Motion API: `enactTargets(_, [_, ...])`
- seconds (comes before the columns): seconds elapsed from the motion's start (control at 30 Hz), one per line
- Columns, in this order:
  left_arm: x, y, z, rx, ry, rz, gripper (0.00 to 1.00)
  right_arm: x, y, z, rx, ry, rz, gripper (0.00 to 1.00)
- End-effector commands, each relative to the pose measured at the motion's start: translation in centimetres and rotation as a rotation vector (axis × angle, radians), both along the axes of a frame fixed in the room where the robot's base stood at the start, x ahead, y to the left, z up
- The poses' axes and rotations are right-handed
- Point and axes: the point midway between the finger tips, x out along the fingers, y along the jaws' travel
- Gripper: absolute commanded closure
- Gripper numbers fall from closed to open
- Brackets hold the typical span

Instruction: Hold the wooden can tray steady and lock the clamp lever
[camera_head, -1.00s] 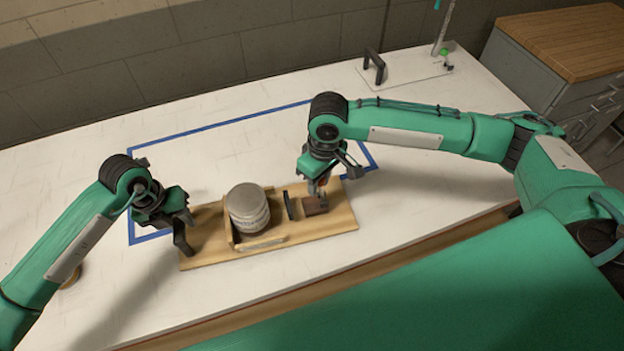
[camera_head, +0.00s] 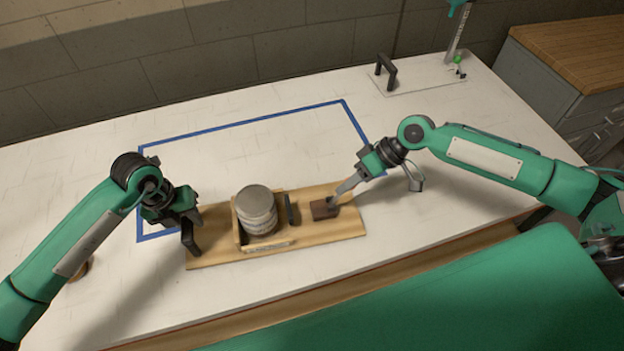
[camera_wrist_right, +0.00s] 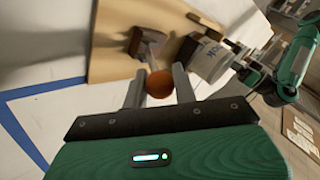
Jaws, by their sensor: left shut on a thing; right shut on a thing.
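The wooden can tray (camera_head: 345,226) lies on the white table, with a grey-lidded can (camera_head: 257,209) standing in its holder. A dark plate stands right of the can, then a brown clamp block (camera_head: 322,209). My left gripper (camera_head: 191,234) is shut on the tray's left end. My right gripper (camera_head: 335,201) reaches down to the clamp from the upper right. In the right wrist view its fingers (camera_wrist_right: 159,90) are on either side of the clamp lever's orange ball knob (camera_wrist_right: 160,84), shut on it. The lever is mostly hidden in the head view.
Blue tape (camera_head: 240,124) outlines an area behind the tray, mostly clear. A plate with a black handle (camera_head: 386,72) and a stand with a green part are at the back right. A wooden-topped cabinet (camera_head: 575,50) stands beyond the table.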

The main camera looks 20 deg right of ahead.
Motion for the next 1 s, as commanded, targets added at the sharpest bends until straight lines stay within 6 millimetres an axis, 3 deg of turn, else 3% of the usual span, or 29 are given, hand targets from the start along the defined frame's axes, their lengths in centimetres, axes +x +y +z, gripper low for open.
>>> enactTargets(0.63, [0.11, 0.28, 0.01, 0.005, -0.001, 0.002, 1.0, -0.06, -0.73, -0.54, 0.041, -0.002, -0.005, 1.0])
enactTargets(0.67, [0.11, 0.28, 0.01, 0.005, -0.001, 0.002, 1.0, -0.06, -0.73, -0.54, 0.041, -0.003, -0.004, 0.66])
enactTargets(0.73, [0.11, 0.26, 0.0, 0.005, -0.001, 0.002, 1.0, -0.05, -0.69, -0.5, 0.042, -0.003, -0.005, 0.52])
enactTargets(1.0, [0.06, 0.11, 0.01, 0.001, -0.001, 0.001, 1.0, -0.03, -0.57, -0.35, 0.045, -0.005, -0.003, 0.51])
